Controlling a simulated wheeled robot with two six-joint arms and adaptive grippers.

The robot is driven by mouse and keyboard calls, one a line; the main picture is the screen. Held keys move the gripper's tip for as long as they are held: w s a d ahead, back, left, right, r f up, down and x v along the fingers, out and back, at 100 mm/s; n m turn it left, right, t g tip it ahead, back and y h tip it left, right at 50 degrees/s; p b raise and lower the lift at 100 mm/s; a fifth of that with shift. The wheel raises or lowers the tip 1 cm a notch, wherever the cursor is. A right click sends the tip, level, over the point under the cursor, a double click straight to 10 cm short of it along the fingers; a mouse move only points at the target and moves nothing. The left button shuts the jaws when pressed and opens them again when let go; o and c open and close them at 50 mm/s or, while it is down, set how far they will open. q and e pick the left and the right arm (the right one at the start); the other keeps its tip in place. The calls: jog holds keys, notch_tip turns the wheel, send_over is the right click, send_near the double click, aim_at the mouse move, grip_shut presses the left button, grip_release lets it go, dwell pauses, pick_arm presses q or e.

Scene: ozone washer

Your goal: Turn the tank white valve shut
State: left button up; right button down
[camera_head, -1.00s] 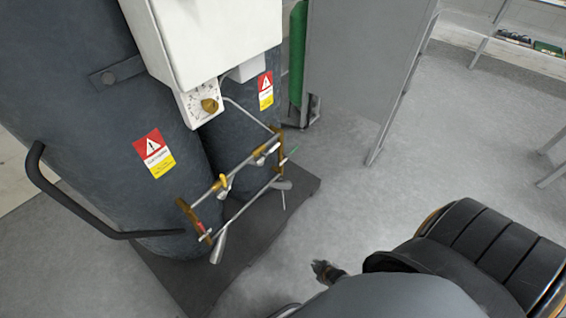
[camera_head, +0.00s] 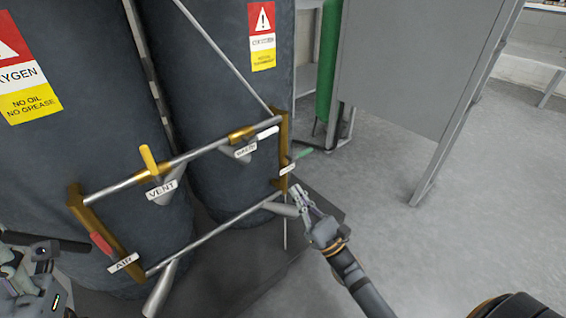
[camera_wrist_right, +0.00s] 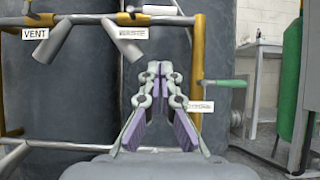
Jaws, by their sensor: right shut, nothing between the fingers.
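The white valve handle (camera_head: 268,132) is on the upper pipe of the tank's frame, at the right, beside a brass fitting with a small label. In the right wrist view the white handle (camera_wrist_right: 161,10) is at the top, above the fingers. My right gripper (camera_head: 297,191) is shut and empty, below and right of the white handle and apart from it, close to the frame's lower right corner. Its shut fingers (camera_wrist_right: 159,72) also show in the right wrist view. Part of my left gripper (camera_head: 38,262) shows at the left edge; its fingers are not clear.
The yellow vent handle (camera_head: 148,158), the red air handle (camera_head: 102,244) and the green handle (camera_head: 303,154) are on the same frame. Dark tanks (camera_head: 215,80) stand behind it. A grey cabinet (camera_head: 420,70) stands at the right. The floor (camera_head: 450,240) right of my right arm is clear.

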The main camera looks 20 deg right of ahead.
jog(key=s+r+b+x, duration=0.1)
jog(key=r+x, duration=0.1)
jog(key=x, duration=1.1)
jog(key=shift+s+d+r, duration=0.15)
jog(key=shift+s+r, duration=0.05)
jog(key=shift+s, duration=0.1)
